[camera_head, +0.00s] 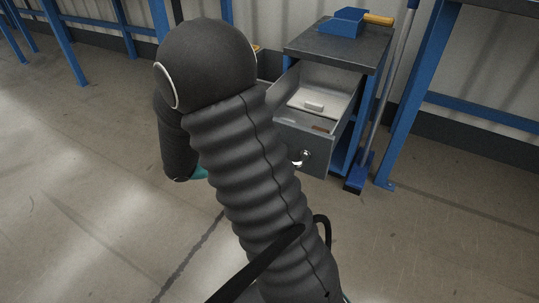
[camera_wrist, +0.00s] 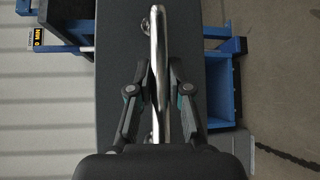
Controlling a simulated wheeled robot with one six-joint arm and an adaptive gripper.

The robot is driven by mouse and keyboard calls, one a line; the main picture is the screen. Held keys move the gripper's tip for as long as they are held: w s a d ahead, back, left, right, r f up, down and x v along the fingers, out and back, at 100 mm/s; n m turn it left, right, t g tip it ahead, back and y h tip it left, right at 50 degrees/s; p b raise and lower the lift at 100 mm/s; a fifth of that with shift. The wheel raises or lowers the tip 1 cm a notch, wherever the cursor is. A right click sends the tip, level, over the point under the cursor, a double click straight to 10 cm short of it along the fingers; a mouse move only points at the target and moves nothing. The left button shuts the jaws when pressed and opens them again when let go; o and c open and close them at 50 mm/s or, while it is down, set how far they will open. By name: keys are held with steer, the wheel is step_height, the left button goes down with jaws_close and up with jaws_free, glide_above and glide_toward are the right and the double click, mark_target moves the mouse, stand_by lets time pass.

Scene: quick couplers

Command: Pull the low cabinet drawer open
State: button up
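The low cabinet (camera_head: 336,46) has a dark top and a blue frame. Its grey drawer (camera_head: 285,142) stands out from the body, open, with its inside showing. A shiny metal handle (camera_head: 302,157) is on the drawer front, partly hidden by my arm. In the wrist view the handle is a long bar (camera_wrist: 159,40) running up the middle of the dark drawer front (camera_wrist: 110,60). My gripper (camera_wrist: 160,72) has one finger on each side of the bar. The fingers lean in and look closed on it. In the head view my arm hides my gripper.
A white tray (camera_head: 338,107) with a small white block lies in the drawer. A blue tool with an orange handle (camera_head: 378,19) rests on the cabinet top. A blue bench leg (camera_head: 408,110) stands at right. The floor (camera_head: 80,200) at left is clear.

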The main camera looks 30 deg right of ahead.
steer(key=o, duration=0.3)
steer(key=shift+o, duration=0.2)
steer(key=shift+a, duration=0.1)
steer(key=v, duration=1.2)
